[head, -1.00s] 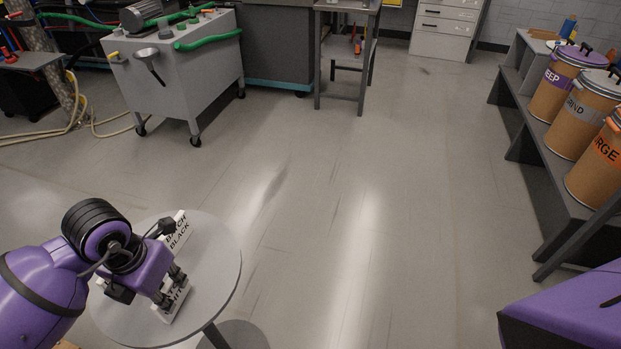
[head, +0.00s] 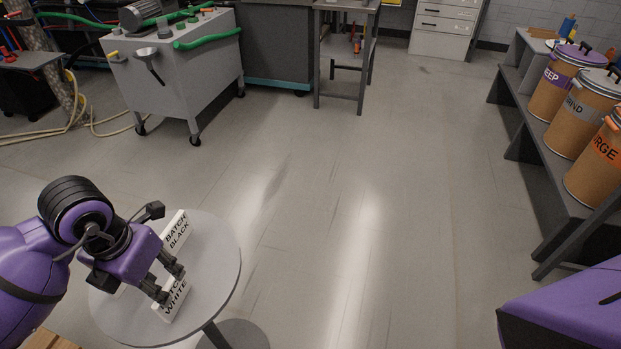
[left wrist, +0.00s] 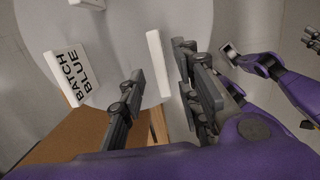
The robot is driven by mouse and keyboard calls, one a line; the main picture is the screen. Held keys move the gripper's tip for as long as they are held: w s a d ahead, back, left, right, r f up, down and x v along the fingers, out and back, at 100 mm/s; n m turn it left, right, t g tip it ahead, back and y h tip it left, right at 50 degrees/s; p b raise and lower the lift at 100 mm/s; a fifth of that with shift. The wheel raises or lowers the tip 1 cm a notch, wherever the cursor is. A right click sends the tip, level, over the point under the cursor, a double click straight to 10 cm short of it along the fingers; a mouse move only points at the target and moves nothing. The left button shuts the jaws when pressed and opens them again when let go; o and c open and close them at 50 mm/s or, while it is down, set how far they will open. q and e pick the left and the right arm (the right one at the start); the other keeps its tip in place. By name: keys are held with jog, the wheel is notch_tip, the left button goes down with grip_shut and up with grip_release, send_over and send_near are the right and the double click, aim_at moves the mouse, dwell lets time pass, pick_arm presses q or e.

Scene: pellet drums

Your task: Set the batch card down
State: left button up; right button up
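The white batch card (head: 175,299), lettered BATCH WHITE, stands upright on the round grey table (head: 215,265) in the head view. My left gripper (head: 171,282) is low beside it. In the left wrist view the card (left wrist: 158,62) shows as a narrow white strip between the spread fingers of my left gripper (left wrist: 155,80), with gaps visible on its sides. The fingers look open. The right gripper is not shown in the head view; dark finger-like parts at the right edge of the left wrist view may be it, but its state is unclear.
A BATCH BLACK card (head: 177,232) stands farther back on the table. A BATCH BLUE card (left wrist: 70,77) shows in the left wrist view. Labelled drums (head: 583,115) line a grey bench at the right. A grey wheeled machine (head: 175,75) stands at the back left. The middle floor is clear.

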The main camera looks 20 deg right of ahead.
pick_arm(q)
notch_tip(320, 180, up, 7)
jog(key=shift+s+a, duration=0.25)
jog(key=shift+s, duration=0.15)
jog(key=shift+d, duration=0.1)
dwell(0.5)
